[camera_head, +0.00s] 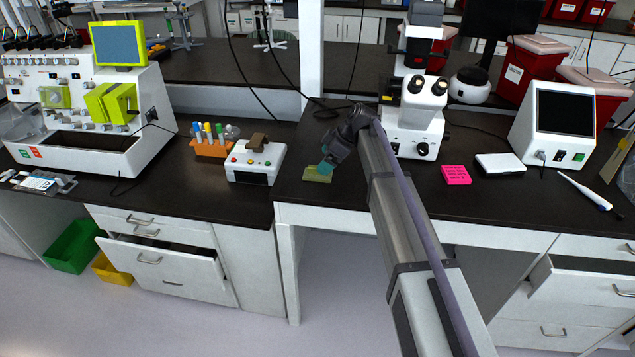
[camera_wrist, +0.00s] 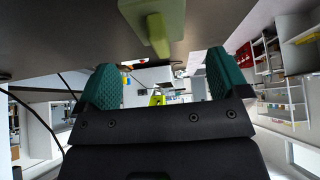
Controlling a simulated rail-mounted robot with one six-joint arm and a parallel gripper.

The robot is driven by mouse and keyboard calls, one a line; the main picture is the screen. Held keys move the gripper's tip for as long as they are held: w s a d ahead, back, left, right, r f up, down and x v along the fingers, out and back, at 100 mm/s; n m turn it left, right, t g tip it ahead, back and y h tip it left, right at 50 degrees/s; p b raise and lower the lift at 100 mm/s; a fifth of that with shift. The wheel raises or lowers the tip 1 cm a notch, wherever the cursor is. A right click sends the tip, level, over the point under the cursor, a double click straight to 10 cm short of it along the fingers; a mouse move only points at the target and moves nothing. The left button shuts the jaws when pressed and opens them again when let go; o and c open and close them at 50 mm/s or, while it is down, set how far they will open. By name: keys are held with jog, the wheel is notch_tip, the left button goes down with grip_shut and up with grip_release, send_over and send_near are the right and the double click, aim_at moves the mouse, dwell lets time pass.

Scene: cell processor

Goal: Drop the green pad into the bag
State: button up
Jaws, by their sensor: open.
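The green pad (camera_head: 318,174) lies on the dark bench top, near its front left corner by the step between benches. In the wrist view the pad (camera_wrist: 160,22) is a green block with a narrower raised part, at the top of the picture. My gripper (camera_head: 326,164) is just above and beside the pad. In the wrist view its two teal fingers (camera_wrist: 161,75) are apart with nothing between them, and the pad is beyond them. I cannot clearly identify the bag; a flat, pale pouch-like item (camera_head: 38,183) with blue marks lies on the far left bench.
Left of the pad stand a white button box (camera_head: 255,165) and an orange tube rack (camera_head: 211,146). A large white machine (camera_head: 90,110) fills the left bench. A microscope (camera_head: 412,115) and pink notes (camera_head: 457,175) are to the right. A drawer (camera_head: 160,255) is partly open.

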jog(key=b+x, duration=0.4)
jog(key=shift+f, duration=0.45)
jog(key=shift+a+f, duration=0.25)
jog(key=shift+a, duration=0.05)
jog(key=shift+r, duration=0.3)
jog(key=c, duration=1.1)
notch_tip(320, 180, up, 10)
jog(key=p, duration=1)
jog(key=shift+r, duration=0.15)
